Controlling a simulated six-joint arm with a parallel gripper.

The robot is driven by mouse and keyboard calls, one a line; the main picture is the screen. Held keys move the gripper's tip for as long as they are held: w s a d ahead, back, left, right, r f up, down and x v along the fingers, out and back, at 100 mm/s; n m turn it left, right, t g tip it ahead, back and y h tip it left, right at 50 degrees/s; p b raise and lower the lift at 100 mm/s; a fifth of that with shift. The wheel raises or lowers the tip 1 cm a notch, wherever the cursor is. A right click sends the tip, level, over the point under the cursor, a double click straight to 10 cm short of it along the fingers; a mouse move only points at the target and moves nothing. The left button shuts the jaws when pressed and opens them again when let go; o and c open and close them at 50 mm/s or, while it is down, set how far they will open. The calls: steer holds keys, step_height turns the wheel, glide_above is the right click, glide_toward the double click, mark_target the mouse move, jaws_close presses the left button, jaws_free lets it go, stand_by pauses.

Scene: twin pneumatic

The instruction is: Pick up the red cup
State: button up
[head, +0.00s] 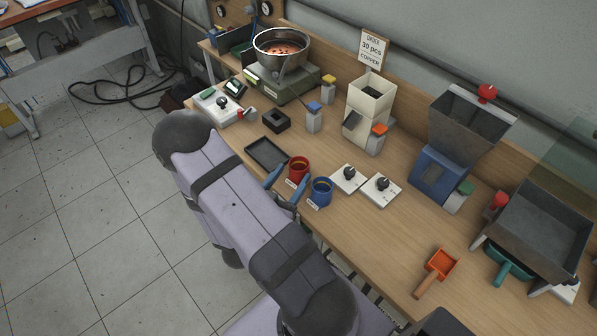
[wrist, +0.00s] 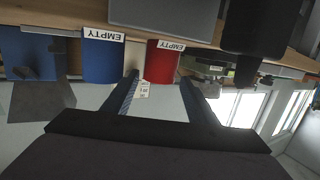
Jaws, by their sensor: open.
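The red cup (head: 299,167) stands upright on the wooden bench near its front edge. It also shows in the wrist view (wrist: 161,65), upside down, with a white "EMPTY" label. My gripper (head: 291,174) is open, with its blue fingers pointing at the cup from the front edge. In the wrist view the fingertips (wrist: 158,76) lie to either side of the cup's lower picture edge. Whether they overlap its sides or touch it, I cannot tell. Nothing is held.
A blue cup (head: 321,191), also labelled "EMPTY", stands close to the right of the red cup. A dark tray (head: 251,148) lies to the left. Two white boxes with black knobs (head: 346,180) are behind and right. An orange scoop (head: 440,262) lies farther right.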

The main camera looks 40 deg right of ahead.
mark_target(295, 173)
steer(key=shift+f+p+x, duration=0.15)
steer(key=shift+p+x, duration=0.45)
steer(key=shift+x, duration=0.7)
steer(key=shift+f+p+x, duration=0.15)
steer(key=shift+p+x, duration=0.4)
steer(key=shift+x, duration=0.75)
steer(key=shift+a, duration=0.1)
steer(key=shift+c, duration=0.4)
steer(key=c, duration=0.8)
